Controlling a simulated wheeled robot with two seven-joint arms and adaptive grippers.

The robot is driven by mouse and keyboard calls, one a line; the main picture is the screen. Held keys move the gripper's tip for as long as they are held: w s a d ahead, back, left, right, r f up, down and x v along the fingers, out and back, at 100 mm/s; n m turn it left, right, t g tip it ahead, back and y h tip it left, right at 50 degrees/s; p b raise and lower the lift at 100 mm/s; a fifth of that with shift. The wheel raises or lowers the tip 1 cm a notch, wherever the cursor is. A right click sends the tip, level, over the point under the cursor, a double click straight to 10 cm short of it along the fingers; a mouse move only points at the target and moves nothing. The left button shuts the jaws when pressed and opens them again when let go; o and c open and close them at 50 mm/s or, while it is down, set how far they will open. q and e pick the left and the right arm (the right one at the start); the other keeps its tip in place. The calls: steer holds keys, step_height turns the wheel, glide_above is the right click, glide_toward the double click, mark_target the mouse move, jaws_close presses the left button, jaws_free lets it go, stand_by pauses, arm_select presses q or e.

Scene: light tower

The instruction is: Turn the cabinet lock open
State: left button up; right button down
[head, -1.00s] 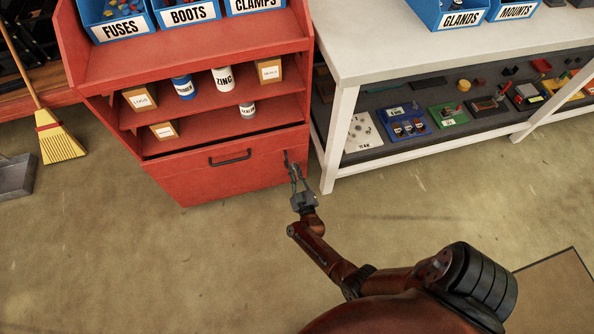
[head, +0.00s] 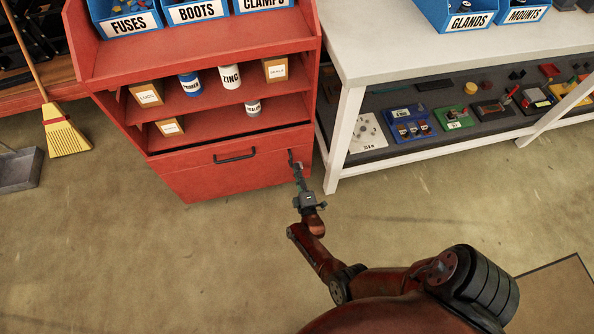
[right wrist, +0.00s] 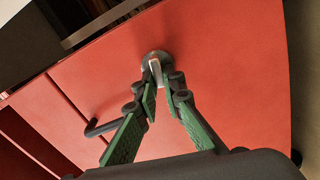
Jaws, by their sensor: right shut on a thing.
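The red cabinet (head: 205,178) has a lower front panel with a dark bar handle (head: 234,157) and a lock (head: 291,157) near its right edge. In the right wrist view the lock is a round dark plate with a pale metal turn piece (right wrist: 155,70) standing out from it. My right gripper (head: 296,168) is at the lock. Its green-padded fingertips (right wrist: 158,80) are shut on the turn piece, which looks tilted in the wrist view. The fingertips hide part of it. My left gripper is not in view.
A white workbench (head: 342,130) stands close to the right of the cabinet, its leg near my right gripper. Shelves above the panel hold cans and boxes. A broom (head: 66,135) and dustpan (head: 20,170) are at left. The floor in front is clear.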

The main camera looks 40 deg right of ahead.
steer(key=shift+a+f+n, duration=0.1)
steer(key=shift+f+n, duration=0.05)
steer(key=shift+n, duration=0.95)
steer(key=c, duration=2)
jaws_free()
steer(key=shift+c, duration=0.2)
